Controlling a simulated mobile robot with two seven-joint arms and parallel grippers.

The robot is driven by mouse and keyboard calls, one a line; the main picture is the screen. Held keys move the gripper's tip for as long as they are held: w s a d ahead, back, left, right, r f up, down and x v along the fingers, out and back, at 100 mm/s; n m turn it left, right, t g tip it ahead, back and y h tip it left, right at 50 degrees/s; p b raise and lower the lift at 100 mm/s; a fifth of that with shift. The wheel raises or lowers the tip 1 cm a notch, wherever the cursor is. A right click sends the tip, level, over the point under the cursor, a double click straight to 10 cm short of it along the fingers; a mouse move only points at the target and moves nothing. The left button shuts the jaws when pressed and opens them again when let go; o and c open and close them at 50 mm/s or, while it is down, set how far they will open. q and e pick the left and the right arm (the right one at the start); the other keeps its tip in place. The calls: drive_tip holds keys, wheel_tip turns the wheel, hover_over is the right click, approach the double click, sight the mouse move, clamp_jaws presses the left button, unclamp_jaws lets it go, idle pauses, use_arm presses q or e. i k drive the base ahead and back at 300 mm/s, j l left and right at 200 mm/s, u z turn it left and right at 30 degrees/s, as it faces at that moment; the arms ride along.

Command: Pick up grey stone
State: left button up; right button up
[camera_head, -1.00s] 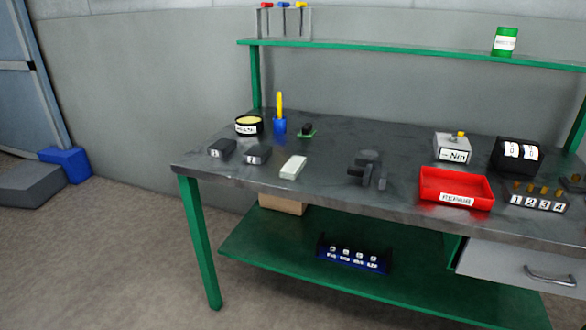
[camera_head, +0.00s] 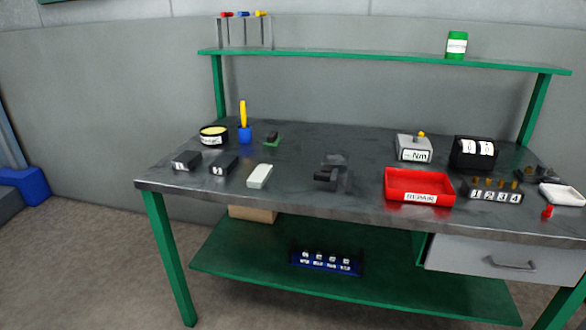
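A pale grey-white block (camera_head: 260,176), the likeliest grey stone, lies flat near the front edge of the dark workbench top (camera_head: 300,204), left of the middle. It lies apart from the things around it. Two dark grey blocks with white labels lie to its left, one farther left (camera_head: 186,160) and one nearer (camera_head: 223,164). Neither of my grippers shows in the head view.
A dark clamp-like fixture (camera_head: 332,173) stands right of the pale block, then a red tray (camera_head: 420,187). A round tin (camera_head: 214,135) and a blue holder with a yellow tool (camera_head: 244,134) stand behind. A green shelf (camera_head: 380,61) spans the back. Bench surface around the pale block is clear.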

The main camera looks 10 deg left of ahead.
sight(258, 178)
drive_tip(key=i+j+z, duration=0.2)
drive_tip(key=j, duration=0.15)
drive_tip(key=i+j+z, duration=0.15)
drive_tip(key=j, duration=0.2)
drive_tip(key=i+j+z, duration=0.2)
drive_tip(key=j, duration=0.2)
drive_tip(key=j+z, duration=0.15)
drive_tip(key=j, duration=0.25)
